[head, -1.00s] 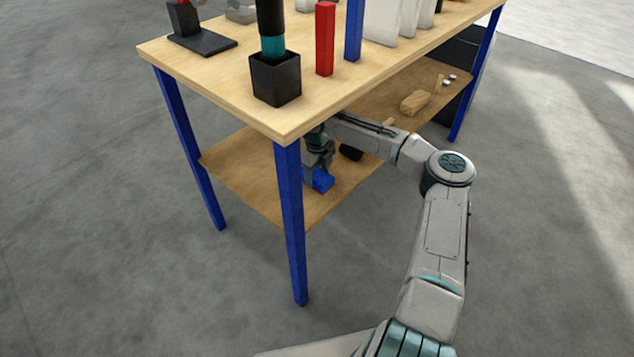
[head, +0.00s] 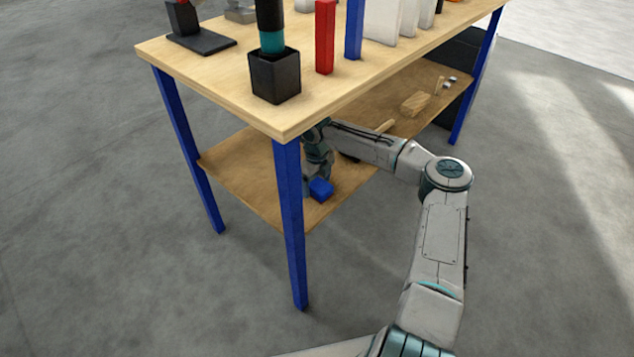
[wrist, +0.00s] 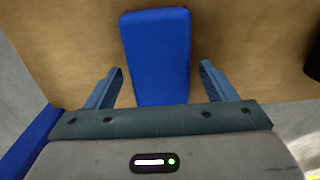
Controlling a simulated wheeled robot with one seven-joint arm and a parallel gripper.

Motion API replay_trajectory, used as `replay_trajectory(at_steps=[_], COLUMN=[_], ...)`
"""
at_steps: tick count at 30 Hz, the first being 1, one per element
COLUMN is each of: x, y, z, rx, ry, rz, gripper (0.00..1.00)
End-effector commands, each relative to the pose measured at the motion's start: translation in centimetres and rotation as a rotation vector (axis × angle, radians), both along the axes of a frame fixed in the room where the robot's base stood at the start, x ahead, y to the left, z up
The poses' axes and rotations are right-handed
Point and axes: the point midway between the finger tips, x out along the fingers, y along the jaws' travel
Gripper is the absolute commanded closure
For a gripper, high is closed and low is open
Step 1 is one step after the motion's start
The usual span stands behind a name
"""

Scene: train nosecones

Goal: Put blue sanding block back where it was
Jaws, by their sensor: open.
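The blue sanding block (head: 321,189) lies on the lower wooden shelf (head: 250,180) of the bench, near its front edge. In the wrist view the blue block (wrist: 157,55) is a long box that reaches from between my fingers to beyond them. My gripper (wrist: 161,85) is open, with one finger on each side of the block and a gap on both sides. In the head view my gripper (head: 319,170) is under the tabletop, directly at the block, and its fingers are hard to make out.
A blue table leg (head: 290,225) stands close to the left of my gripper. The tabletop (head: 210,75) covers the shelf from above. A dark object (head: 348,158) lies behind my arm, and a wooden block (head: 414,103) lies farther right on the shelf.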

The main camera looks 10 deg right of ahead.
Motion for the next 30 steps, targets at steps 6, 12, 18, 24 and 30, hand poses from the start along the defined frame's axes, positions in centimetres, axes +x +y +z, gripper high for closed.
replay_trajectory(at_steps=[6, 12, 18, 24, 30], x=[0.0, 0.0, 0.0, 0.0, 0.0], y=[0.0, -0.1, 0.0, 0.0, 0.0], z=[0.6, 3.6, 7.0, 7.8, 7.7], rx=[0.000, -0.002, 0.002, 0.000, 0.000], ry=[0.000, -0.002, 0.000, 0.000, 0.000], rz=[0.000, 0.000, 0.000, 0.000, 0.000], gripper=[0.22, 0.22, 0.22, 0.22, 0.22])
